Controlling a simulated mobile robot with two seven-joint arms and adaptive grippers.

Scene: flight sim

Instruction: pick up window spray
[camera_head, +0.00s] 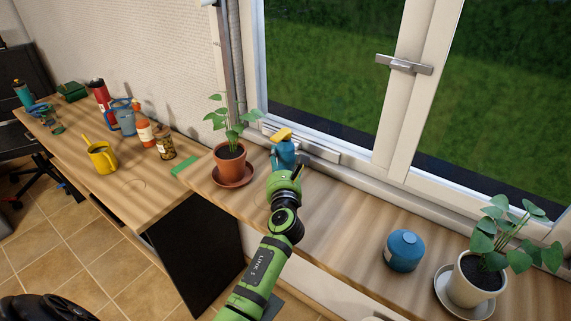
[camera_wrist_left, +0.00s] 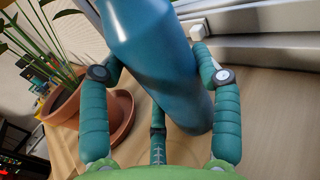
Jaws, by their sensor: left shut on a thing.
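The window spray (camera_head: 284,153) is a blue bottle with a yellow spray head, near the window at the back of the wooden counter. In the left wrist view its blue body (camera_wrist_left: 155,62) lies between the fingers. My left gripper (camera_head: 287,176) is shut on the bottle, and its green body hides the bottle's lower part in the head view. In the left wrist view the teal fingers of the left gripper (camera_wrist_left: 158,82) flank the bottle on both sides. Whether the bottle's base touches the counter is hard to tell. My right gripper is not in view.
A potted plant in a terracotta pot (camera_head: 231,164) stands close left of the bottle. A blue canister (camera_head: 403,250) and a white-potted plant (camera_head: 475,281) stand at the right. A yellow watering can (camera_head: 102,157) and several bottles stand at the left. The counter between gripper and canister is clear.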

